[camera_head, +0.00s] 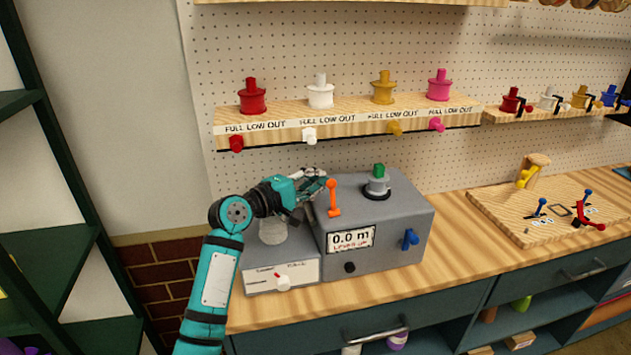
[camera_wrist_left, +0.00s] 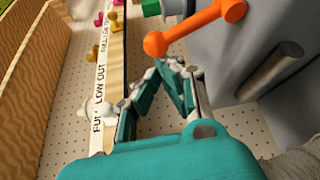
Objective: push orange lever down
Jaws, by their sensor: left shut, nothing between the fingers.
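The orange lever (camera_head: 333,198) is on the left front part of the grey machine (camera_head: 378,243), with its knob end up. In the left wrist view the orange lever (camera_wrist_left: 198,27) lies across the top, in front of the grey housing. My left gripper (camera_head: 326,181) is shut and empty, with its fingertips close to the lever's upper knob. In the left wrist view my left gripper (camera_wrist_left: 172,65) has its tips just below the lever's near knob; I cannot tell whether they touch. My right gripper is not in view.
A green button (camera_head: 379,170) tops the machine, and a blue lever (camera_head: 410,239) is on its front. A white-labelled box (camera_head: 290,270) stands to its left. A shelf (camera_head: 350,122) with coloured spools hangs above. Bare counter (camera_head: 460,235) lies to the right.

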